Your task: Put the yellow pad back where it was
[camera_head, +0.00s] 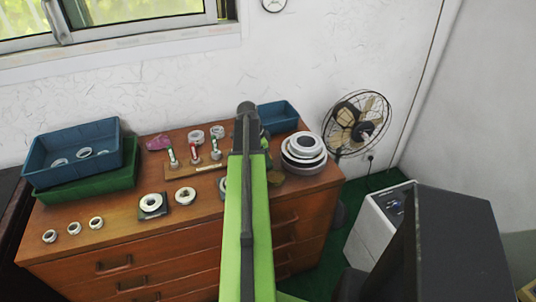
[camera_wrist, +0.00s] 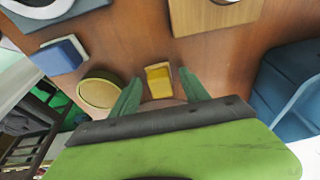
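In the wrist view a small yellow pad (camera_wrist: 158,79) lies on the brown wooden top, between and just beyond my gripper's two green fingers. My gripper (camera_wrist: 161,88) is open, with a visible gap on each side of the pad; I cannot tell how high the fingertips are above the surface. In the head view my arm hides the gripper's fingers, and I do not see the yellow pad there.
A round olive-yellow tin (camera_wrist: 99,92) stands close left of the fingers. A blue block (camera_wrist: 62,55) lies beyond it. A blue bin (camera_wrist: 285,85) is on the right and a wooden board (camera_wrist: 205,18) is ahead. Stacked white rings (camera_head: 304,153) stand at the dresser's right end.

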